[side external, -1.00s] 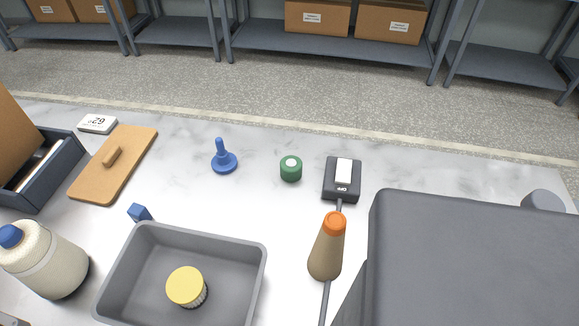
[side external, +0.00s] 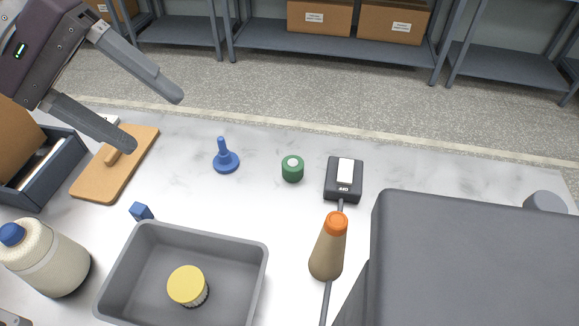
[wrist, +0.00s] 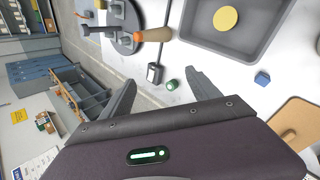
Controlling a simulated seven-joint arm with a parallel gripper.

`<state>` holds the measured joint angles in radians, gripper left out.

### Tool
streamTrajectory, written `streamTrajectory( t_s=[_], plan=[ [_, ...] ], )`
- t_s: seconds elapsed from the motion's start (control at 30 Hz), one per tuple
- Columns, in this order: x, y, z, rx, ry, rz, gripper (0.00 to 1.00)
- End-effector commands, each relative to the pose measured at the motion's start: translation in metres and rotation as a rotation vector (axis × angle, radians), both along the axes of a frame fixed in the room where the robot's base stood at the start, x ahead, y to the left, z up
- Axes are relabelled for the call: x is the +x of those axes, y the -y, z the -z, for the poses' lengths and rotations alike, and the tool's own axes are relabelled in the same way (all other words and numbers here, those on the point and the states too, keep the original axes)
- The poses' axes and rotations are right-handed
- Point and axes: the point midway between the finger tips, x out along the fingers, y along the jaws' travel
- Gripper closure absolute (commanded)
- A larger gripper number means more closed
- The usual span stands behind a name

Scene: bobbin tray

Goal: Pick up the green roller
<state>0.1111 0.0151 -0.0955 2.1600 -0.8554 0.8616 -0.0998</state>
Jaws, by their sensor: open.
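The green roller (side external: 292,169) is a short green cylinder with a pale centre on top. It stands on the marble table between a blue pawn-shaped piece and a black switch box. In the wrist view the green roller (wrist: 172,85) shows between my fingers, some way beyond them. My gripper (side external: 158,122) is at the upper left in the side view, above the cutting board, open and empty, well to the left of the roller. In the wrist view my gripper (wrist: 163,88) has its two fingers spread wide.
The blue pawn-shaped piece (side external: 225,158) and the switch box (side external: 343,180) flank the roller. A grey tray (side external: 255,262) holds a yellow-lidded jar (side external: 187,285). A blue cube (side external: 141,212), an orange-tipped cone (side external: 328,250), a bottle (side external: 45,260) and a cutting board (side external: 90,185) stand around.

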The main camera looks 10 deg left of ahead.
Motion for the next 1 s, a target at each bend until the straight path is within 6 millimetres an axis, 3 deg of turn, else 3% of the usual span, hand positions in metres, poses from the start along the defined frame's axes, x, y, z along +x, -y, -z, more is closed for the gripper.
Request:
streamTrajectory(
  t_s=[0.1,0.17,0.2,0.3,0.37,0.4,0.5,0.67,0.93,1.0],
  plan=[
    [0.072,0.065,0.03,-0.255,-0.285,-0.184,0.29],
    [0.108,0.092,0.056,-0.371,-0.434,-0.305,0.29],
    [0.13,0.107,0.077,-0.439,-0.531,-0.391,0.29],
    [0.173,0.131,0.138,-0.566,-0.738,-0.603,0.29],
    [0.19,0.138,0.172,-0.616,-0.828,-0.711,0.29],
    [0.197,0.14,0.191,-0.639,-0.875,-0.769,0.29],
    [0.207,0.141,0.22,-0.673,-0.939,-0.862,0.29],
    [0.209,0.141,0.243,-0.682,-0.957,-0.89,0.29],
    [0.208,0.14,0.3,-0.679,-0.956,-0.888,0.29],
    [0.212,0.155,0.303,-0.682,-0.952,-0.881,0.29]
  ],
)
